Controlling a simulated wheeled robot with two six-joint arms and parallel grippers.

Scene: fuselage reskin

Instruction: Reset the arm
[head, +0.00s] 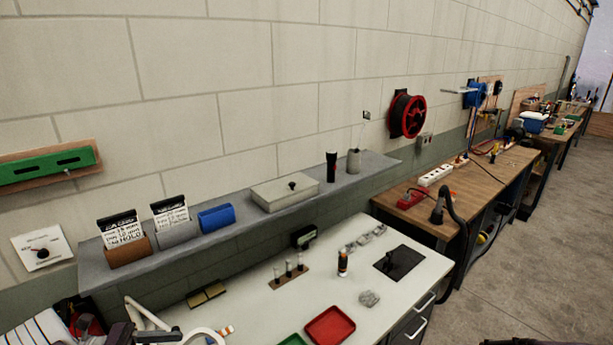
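A dark sliver (515,342) at the bottom right edge is also too cut off to identify. No held object is visible.
A white-topped bench (434,268) holds a red tray (330,326), a green tray (292,340) and a dark pad (399,262). Above it, a grey shelf (232,233) carries a lidded box (284,194). Wooden benches (500,173) continue right. The floor (540,265) there is clear.

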